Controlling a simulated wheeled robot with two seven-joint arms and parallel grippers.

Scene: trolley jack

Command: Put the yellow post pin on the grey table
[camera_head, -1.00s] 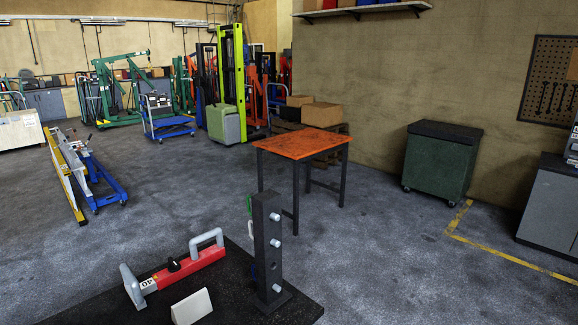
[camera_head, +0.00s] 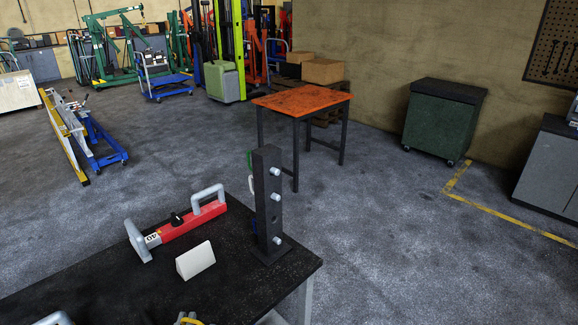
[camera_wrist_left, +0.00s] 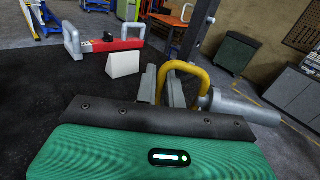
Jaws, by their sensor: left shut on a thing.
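The yellow post pin (camera_wrist_left: 185,75) has a yellow loop handle and a thick grey shaft (camera_wrist_left: 240,108) pointing right. My left gripper (camera_wrist_left: 162,86) is shut on its handle in the left wrist view. In the head view only the gripper tips and a bit of yellow (camera_head: 190,321) show at the bottom edge, over the black bench top. No table with a plainly grey top shows. My right gripper is not in view.
A dark post (camera_head: 267,190) with grey pin ends stands at the right end of the black bench (camera_head: 110,285). A red bar with grey handles (camera_head: 185,228) and a white wedge (camera_head: 196,261) lie left of it. An orange table (camera_head: 303,100) stands beyond, with open floor around it.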

